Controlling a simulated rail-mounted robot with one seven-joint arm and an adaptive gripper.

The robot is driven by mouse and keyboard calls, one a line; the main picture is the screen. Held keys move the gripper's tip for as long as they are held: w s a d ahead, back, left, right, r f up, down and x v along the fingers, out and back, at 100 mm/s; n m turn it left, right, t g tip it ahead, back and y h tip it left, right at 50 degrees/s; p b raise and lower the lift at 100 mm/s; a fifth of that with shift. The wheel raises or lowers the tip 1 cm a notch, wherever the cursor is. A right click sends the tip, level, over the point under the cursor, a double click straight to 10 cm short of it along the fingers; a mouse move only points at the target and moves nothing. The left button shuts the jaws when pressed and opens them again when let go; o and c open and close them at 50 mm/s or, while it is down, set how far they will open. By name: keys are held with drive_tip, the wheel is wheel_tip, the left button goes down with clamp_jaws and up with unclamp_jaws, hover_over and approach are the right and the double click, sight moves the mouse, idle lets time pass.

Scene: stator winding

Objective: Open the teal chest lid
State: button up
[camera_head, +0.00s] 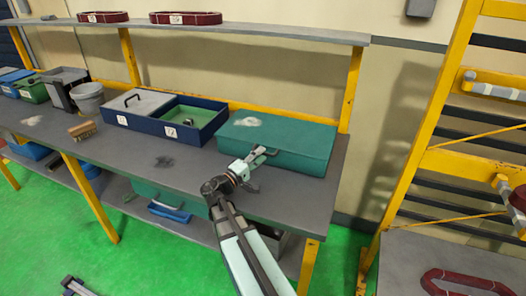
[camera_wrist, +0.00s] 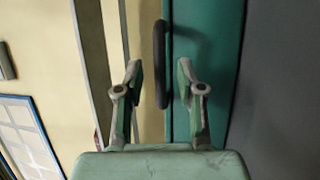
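The teal chest (camera_head: 290,141) sits closed on the right end of the workbench, with a pale worn patch on its lid. In the wrist view the chest (camera_wrist: 207,50) shows as a teal band, with a dark handle (camera_wrist: 160,50) along its left edge. My gripper (camera_head: 268,151) is at the chest's front side in the head view. In the wrist view my gripper (camera_wrist: 159,75) is open, with the handle lying between its two fingers. Gaps show on both sides, so the fingers appear apart from the handle. The handle is not clear in the head view.
A blue divided box (camera_head: 165,121) stands left of the chest on the grey workbench (camera_head: 110,150). A brush (camera_head: 82,130), a bucket (camera_head: 88,97) and bins are farther left. A shelf (camera_head: 240,32) runs above. A yellow rack (camera_head: 425,130) stands to the right.

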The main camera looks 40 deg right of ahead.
drive_tip(key=shift+w+d+r, duration=0.1)
drive_tip(key=shift+d+r, duration=0.05)
drive_tip(key=shift+d, duration=0.9)
clamp_jaws()
